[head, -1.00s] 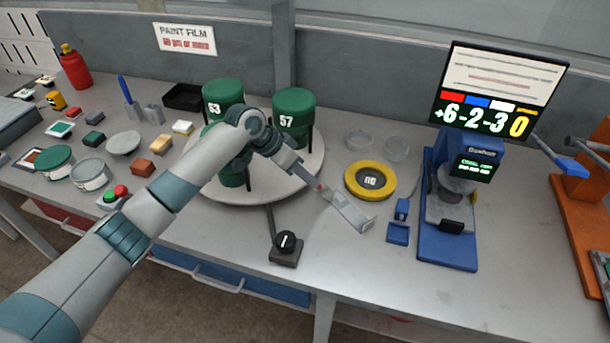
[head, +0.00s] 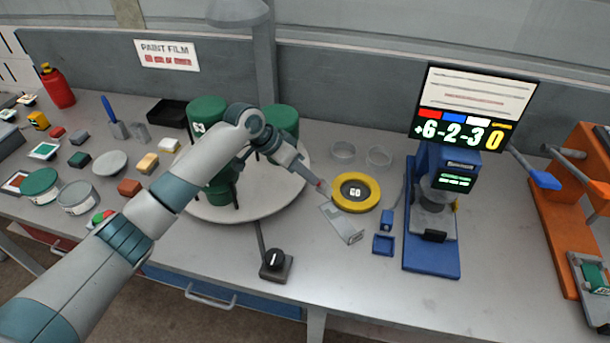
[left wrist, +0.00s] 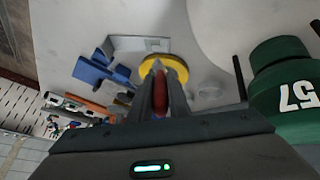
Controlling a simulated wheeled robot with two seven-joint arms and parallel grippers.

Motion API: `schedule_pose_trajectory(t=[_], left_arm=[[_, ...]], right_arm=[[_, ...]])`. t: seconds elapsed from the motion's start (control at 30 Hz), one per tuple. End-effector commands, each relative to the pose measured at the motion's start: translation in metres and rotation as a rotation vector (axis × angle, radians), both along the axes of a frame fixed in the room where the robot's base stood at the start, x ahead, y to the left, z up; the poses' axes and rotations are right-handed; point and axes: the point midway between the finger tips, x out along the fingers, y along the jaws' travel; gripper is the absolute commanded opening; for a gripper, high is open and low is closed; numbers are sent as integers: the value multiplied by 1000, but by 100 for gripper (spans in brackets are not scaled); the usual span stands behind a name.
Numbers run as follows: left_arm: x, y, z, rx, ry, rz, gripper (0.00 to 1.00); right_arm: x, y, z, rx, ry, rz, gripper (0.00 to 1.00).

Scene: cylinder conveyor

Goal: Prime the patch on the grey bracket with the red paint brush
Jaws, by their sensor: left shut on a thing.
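The grey bracket (head: 344,228) lies on the bench front-left of the yellow ring, with a bent-up end toward the front. In the left wrist view the bracket (left wrist: 138,45) is beyond the fingertips. The patch on it is too small to make out clearly. My left gripper (head: 317,183) is shut on the red paint brush (left wrist: 157,101), whose red handle shows between the fingers (left wrist: 158,82). The brush is near the bracket's far end; the frames do not show clearly whether it touches. My right gripper is not in view.
A yellow ring (head: 371,204) is close beside the bracket. A blue gauge stand (head: 431,262) is to the right, with a small blue holder (head: 383,244) between. A round turntable (head: 236,216) with green canisters (head: 208,112) stands behind my forearm.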

Motion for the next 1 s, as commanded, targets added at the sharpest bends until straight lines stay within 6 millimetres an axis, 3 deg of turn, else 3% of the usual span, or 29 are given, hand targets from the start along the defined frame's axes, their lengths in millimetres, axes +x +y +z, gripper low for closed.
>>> schedule_pose_trajectory(t=[0.03, 0.33, 1.0], left_arm=[[0, -1, 9, -1, -1, 0, 0], [3, -4, 32, 0, -1, 8, 0], [3, -4, 33, 0, 0, 9, 0]], right_arm=[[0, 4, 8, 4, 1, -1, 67], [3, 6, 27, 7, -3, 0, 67], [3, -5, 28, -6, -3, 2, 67]])
